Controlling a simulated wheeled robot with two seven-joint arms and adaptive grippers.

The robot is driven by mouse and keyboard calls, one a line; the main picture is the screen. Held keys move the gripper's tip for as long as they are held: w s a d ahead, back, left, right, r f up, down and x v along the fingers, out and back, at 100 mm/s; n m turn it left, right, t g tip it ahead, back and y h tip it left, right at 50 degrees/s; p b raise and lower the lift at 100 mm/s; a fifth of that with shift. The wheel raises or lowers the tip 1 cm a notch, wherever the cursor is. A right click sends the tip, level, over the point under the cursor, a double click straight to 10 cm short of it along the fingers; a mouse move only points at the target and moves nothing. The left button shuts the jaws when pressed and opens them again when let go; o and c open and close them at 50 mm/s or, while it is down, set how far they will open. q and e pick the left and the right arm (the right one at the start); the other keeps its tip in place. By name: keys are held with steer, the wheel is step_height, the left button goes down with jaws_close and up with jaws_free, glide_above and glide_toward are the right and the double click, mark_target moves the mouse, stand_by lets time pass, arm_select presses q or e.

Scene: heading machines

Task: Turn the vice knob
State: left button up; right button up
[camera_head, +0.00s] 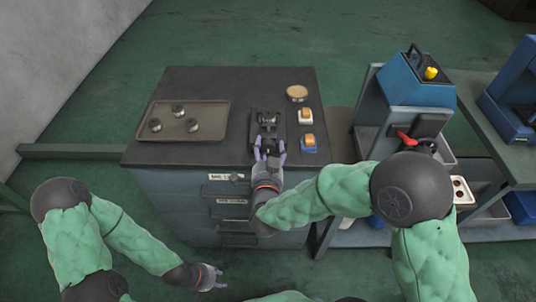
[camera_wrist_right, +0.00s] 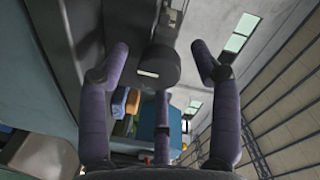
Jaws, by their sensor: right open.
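The small dark vice (camera_head: 267,121) stands on the cabinet top near its front edge. My right gripper (camera_head: 269,147) is at the near side of the vice, with its purple fingers spread. In the right wrist view, a dark round knob (camera_wrist_right: 160,66) with a pale mark lies between the spread fingers of my right gripper (camera_wrist_right: 163,70). I see gaps at both sides of the knob, and no clear contact. My left gripper (camera_head: 220,278) is low in front of the cabinet, away from the vice, with its fingers apart and empty.
A tray (camera_head: 215,108) with several dark metal parts lies left of the vice. A round tan-topped item (camera_head: 297,93) and two small orange-topped blocks (camera_head: 305,115) stand to its right. A blue machine (camera_head: 415,85) with a red handle stands further right.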

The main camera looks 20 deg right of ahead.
steer(key=v, duration=1.2)
steer(key=shift+f, duration=0.15)
step_height(320, 180, down, 21)
steer(key=w+a+n+g+y, duration=0.1)
steer(key=w+n+g+y, duration=0.2)
steer(key=n+g+y, duration=0.3)
steer(key=s+f+n+g+y+p, duration=0.1)
steer(key=s+f+n+g+y, duration=0.2)
steer(key=s+f+g, duration=0.6)
steer(key=s+f+n, duration=0.1)
steer(key=s+f, duration=0.4)
steer(key=f, duration=0.1)
steer(key=shift+g, duration=0.4)
steer(key=shift+f, duration=0.15)
